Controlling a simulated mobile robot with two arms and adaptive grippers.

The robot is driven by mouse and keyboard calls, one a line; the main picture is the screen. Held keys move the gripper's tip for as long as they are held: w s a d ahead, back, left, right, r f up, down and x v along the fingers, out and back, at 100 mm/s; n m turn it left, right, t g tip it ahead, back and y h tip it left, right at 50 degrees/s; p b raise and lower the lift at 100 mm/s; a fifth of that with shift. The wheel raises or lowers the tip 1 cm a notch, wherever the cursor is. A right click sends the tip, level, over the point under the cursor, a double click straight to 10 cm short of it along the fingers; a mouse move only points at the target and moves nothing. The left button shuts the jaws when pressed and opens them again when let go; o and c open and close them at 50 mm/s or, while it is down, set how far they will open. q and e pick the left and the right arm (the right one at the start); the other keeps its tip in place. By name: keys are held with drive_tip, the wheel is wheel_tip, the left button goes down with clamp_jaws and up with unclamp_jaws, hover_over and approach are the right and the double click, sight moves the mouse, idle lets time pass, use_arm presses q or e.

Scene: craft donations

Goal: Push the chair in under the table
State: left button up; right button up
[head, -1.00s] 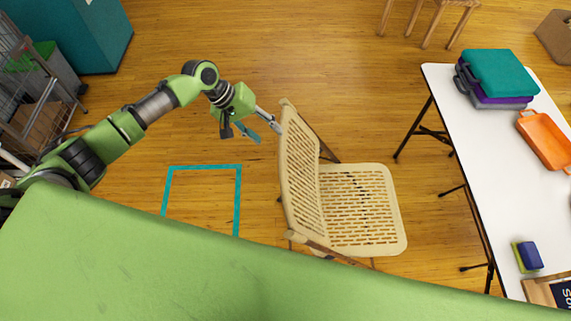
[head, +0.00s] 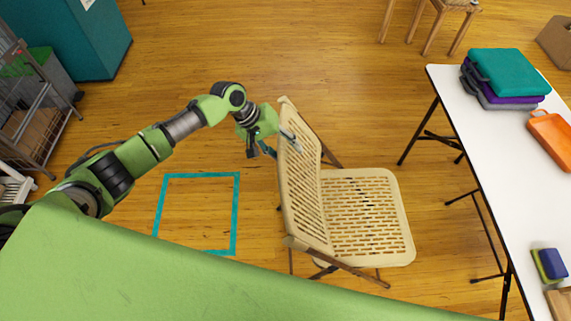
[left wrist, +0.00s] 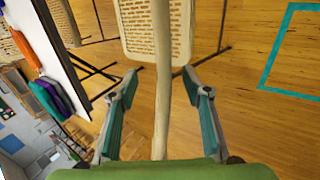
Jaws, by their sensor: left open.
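A light tan folding chair (head: 367,218) with a slatted seat and back stands on the wooden floor, its seat toward the white table (head: 490,165). A gap of bare floor separates seat and table. My left gripper (head: 281,143) is at the upper part of the chair's backrest, open. In the left wrist view its two fingers (left wrist: 160,85) stand on either side of the backrest's edge (left wrist: 161,60), with gaps visible on both sides. The chair seat shows beyond it, and the table edge (left wrist: 66,55) at left. My right gripper is not in view.
Stacked cases (head: 508,75), an orange tray (head: 551,138) and a blue block (head: 553,262) are on the table. Dark table legs (head: 420,128) stand near the chair. A teal tape square (head: 237,215) marks the floor left of the chair. A wooden stool (head: 432,28) stands at the back.

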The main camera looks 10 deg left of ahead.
use_arm(q)
clamp_jaws()
drive_tip(key=shift+p, duration=0.35)
drive_tip(key=shift+d, duration=0.1)
